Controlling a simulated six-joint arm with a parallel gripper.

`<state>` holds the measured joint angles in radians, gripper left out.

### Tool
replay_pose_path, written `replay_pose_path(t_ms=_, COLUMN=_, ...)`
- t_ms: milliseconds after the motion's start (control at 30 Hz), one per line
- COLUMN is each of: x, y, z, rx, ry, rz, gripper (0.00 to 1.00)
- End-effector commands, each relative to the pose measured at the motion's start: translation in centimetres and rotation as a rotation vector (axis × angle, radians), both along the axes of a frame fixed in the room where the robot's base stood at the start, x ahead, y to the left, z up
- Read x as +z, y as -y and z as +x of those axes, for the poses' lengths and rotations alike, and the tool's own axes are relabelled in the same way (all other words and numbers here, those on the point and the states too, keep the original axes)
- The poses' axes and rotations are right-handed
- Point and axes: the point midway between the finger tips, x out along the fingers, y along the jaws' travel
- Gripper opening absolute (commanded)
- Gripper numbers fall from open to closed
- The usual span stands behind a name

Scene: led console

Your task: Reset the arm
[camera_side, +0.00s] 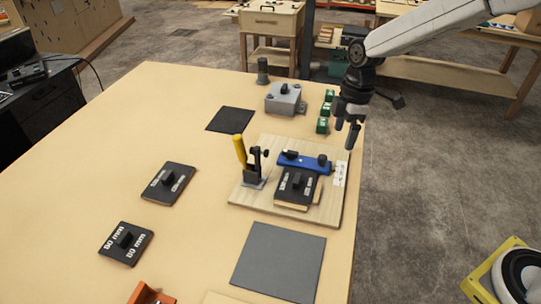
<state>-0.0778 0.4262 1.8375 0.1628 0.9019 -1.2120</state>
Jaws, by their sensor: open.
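My gripper (345,130) hangs at the right edge of the table (112,113), pointing down with its jaws open. Nothing shows between its fingers. It is apart from the things on the table, just right of the green blocks (322,125). Behind it, my arm reaches in from the upper right. A wooden board (255,204) lies left of and nearer than the gripper. On it are a clamp with a yellow handle (240,151), a blue bar with black knobs (305,161) and a black labelled block (297,185).
Two black labelled plates with knobs, one in the middle (169,183) and one nearer (126,243), lie on the left. A grey metal box (284,99), a black square (231,119) and a grey mat (279,262) are also on the table. Its left side has clear room.

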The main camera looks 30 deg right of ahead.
Motion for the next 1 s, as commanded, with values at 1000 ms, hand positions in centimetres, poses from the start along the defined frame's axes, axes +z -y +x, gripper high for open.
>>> replay_pose_path(t_ms=1000, x=-3.0, y=5.6, z=-15.1, rx=-1.184, ry=0.153, rz=0.009, gripper=0.94)
